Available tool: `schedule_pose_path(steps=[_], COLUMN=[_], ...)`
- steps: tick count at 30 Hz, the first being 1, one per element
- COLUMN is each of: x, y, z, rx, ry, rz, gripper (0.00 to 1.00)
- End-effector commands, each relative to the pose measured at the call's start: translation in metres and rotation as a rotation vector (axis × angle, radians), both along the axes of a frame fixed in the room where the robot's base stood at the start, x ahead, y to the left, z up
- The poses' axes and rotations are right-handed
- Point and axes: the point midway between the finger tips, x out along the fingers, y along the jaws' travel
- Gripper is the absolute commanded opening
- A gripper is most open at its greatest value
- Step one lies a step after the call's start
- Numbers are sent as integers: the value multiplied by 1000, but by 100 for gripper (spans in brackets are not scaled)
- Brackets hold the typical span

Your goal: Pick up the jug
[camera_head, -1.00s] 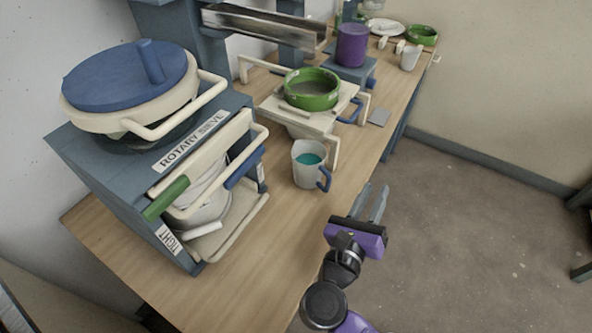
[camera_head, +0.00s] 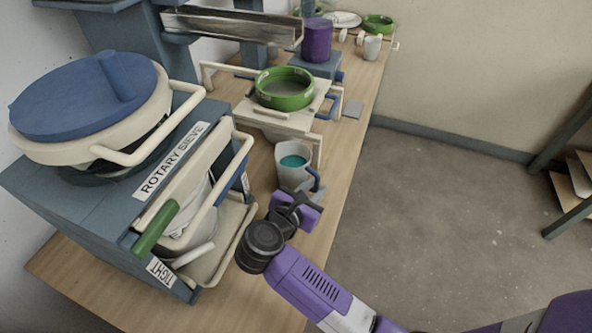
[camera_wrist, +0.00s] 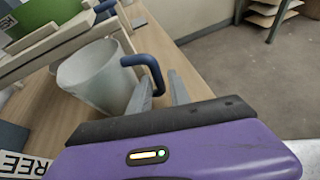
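The jug (camera_head: 291,172) is a pale grey cup with teal liquid inside and a blue handle on its right side. It stands upright on the wooden bench. It also shows in the wrist view (camera_wrist: 98,80), with its blue handle (camera_wrist: 146,68) pointing towards my fingers. My gripper (camera_head: 307,192) is at the jug's near right side, low by the handle. The fingers look empty. Whether a finger touches the jug I cannot tell.
The rotary sieve (camera_head: 110,200) stands close on the left. A green sieve (camera_head: 285,88) on a cream stand (camera_head: 275,120) is just behind the jug. A purple container (camera_head: 317,40) and a white mug (camera_head: 372,47) are farther back. Open floor lies right of the bench.

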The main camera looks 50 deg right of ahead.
Motion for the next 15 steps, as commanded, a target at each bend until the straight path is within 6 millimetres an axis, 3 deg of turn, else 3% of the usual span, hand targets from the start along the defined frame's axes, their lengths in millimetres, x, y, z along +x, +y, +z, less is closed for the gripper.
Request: schedule_pose_path(steps=[7,15], x=[8,10], y=[-33,-43], z=[-9,-14], rx=[-1,0], ry=[2,1], rz=[-2,0], gripper=[23,23])
